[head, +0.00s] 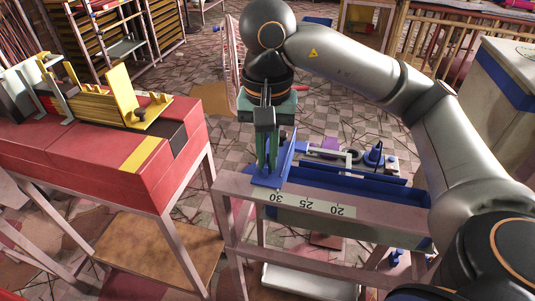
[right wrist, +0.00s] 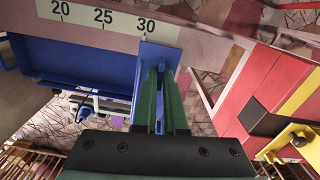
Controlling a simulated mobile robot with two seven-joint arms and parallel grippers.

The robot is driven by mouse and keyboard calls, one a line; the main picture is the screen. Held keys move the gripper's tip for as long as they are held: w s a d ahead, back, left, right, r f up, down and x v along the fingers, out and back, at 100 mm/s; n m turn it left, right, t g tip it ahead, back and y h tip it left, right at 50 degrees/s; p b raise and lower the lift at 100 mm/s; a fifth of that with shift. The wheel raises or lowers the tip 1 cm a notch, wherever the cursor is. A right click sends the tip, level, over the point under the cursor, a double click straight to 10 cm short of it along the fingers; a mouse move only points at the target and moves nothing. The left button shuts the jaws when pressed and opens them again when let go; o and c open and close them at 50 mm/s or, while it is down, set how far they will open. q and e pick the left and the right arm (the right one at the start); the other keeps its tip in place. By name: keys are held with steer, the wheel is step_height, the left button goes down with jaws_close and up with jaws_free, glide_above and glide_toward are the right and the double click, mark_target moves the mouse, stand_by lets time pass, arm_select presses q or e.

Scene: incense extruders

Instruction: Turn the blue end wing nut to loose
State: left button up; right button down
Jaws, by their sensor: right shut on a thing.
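The blue end stop (head: 287,160) is a bright blue upright plate with a foot, at the 30 mark of the scale on the extruder bench. It also shows in the right wrist view (right wrist: 160,54), just beyond my fingers. My right gripper (head: 269,172) points down with its green fingers beside the blue plate. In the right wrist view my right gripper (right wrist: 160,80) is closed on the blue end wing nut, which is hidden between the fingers. The wing nut's angle cannot be seen. My left gripper is not in view.
The pale bench rail (head: 235,186) carries a white scale (head: 309,205) and a long blue trough (head: 365,185) to the right. A red table (head: 110,170) with a yellow fixture (head: 122,97) stands on the left. Tiled floor lies between them and behind.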

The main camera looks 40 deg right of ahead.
steer(key=n, duration=0.5)
steer(key=shift+n, duration=0.3)
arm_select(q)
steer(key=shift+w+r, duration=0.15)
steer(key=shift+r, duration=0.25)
arm_select(e)
steer(key=shift+n, duration=2.3)
steer(key=c, duration=1)
jaws_free()
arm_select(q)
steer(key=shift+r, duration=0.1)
arm_select(e)
steer(key=shift+r, duration=0.1)
